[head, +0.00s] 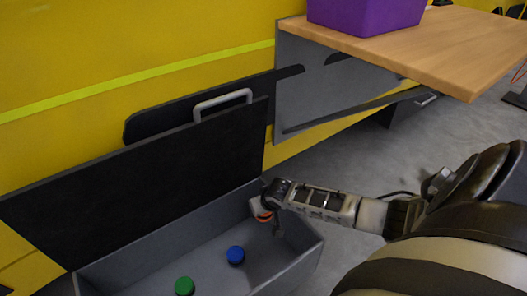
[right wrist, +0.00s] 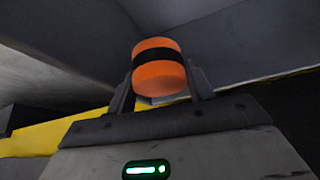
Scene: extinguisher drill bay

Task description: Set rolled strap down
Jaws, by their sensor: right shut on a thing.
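The rolled strap (right wrist: 160,72) is an orange roll with a black band around it. In the right wrist view it sits between the two fingers of my right gripper (right wrist: 162,85), which is shut on it. In the head view my right gripper (head: 268,218) is over the right part of an open grey bin (head: 308,250), and only a small piece of the orange strap (head: 264,217) shows. I cannot tell whether the strap touches the bin floor. My left gripper is not in view.
A blue round item (head: 236,255) and a green one (head: 185,286) are in the bin. Its black lid (head: 130,185), with a grey handle (head: 222,101), stands raised against the yellow wall. A wooden shelf (head: 440,60) with a purple container (head: 365,14) juts out at the upper right.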

